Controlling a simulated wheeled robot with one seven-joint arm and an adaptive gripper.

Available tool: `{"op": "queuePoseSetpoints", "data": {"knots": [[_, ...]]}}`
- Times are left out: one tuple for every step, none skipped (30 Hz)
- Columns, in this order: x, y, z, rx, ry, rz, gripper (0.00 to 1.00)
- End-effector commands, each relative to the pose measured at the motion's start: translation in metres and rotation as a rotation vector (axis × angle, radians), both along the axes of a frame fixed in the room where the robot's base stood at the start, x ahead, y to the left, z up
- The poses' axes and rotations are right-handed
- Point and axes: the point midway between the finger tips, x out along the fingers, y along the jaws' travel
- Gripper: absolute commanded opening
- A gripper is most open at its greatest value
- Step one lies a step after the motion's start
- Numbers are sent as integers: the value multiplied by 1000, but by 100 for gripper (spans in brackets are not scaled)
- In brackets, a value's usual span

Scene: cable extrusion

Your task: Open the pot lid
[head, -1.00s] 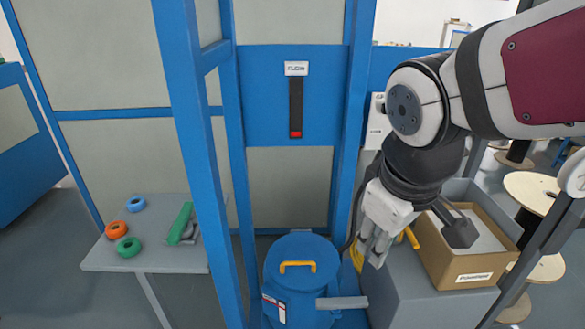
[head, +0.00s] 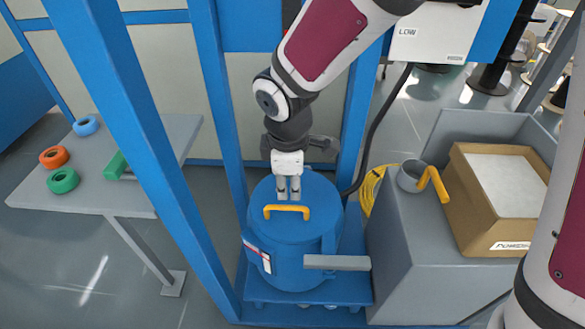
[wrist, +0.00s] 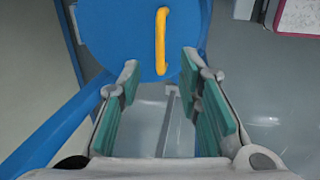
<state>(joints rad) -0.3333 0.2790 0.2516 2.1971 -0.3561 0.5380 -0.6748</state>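The blue pot (head: 285,262) stands upright on a blue base, with its round blue lid (head: 262,190) on top. The lid's yellow handle (head: 287,210) is an arched bar; it also shows in the wrist view (wrist: 161,42). My gripper (head: 288,197) points down above the lid, close behind the handle in the head view. In the wrist view its teal-padded fingers (wrist: 162,72) are apart with nothing between them. The handle lies ahead of the fingertips, and I see no contact with it.
Blue frame posts (head: 217,110) stand close around the pot. A grey bar (head: 337,262) sticks out from its right side. At right, a grey cabinet (head: 405,265) bears a cup with a yellow handle (head: 413,177) and a cardboard box (head: 465,215). A left table (head: 100,195) holds coloured rings.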

Motion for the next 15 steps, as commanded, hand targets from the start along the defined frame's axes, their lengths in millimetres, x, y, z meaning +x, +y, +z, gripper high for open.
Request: {"op": "queuePoseSetpoints", "data": {"knots": [[2, 0, -15, -1, 3, 1, 32], [3, 0, -20, -1, 3, 1, 32], [5, -1, -28, -2, 3, 0, 32], [6, 0, -34, -1, 3, 0, 32], [7, 0, -40, -1, 3, 0, 32], [8, 0, -48, -1, 3, 1, 32], [9, -1, -54, -1, 3, 0, 32], [11, -1, -59, -2, 3, -1, 32], [12, -1, -66, -2, 3, -1, 32], [13, -1, -71, -1, 3, -1, 32], [14, -1, -76, -1, 3, 0, 32], [15, -1, -81, -2, 2, 0, 32], [16, -1, -85, -2, 2, -1, 32], [17, -1, -88, -1, 1, -1, 32], [18, -1, -92, -1, 1, -2, 32]]}}
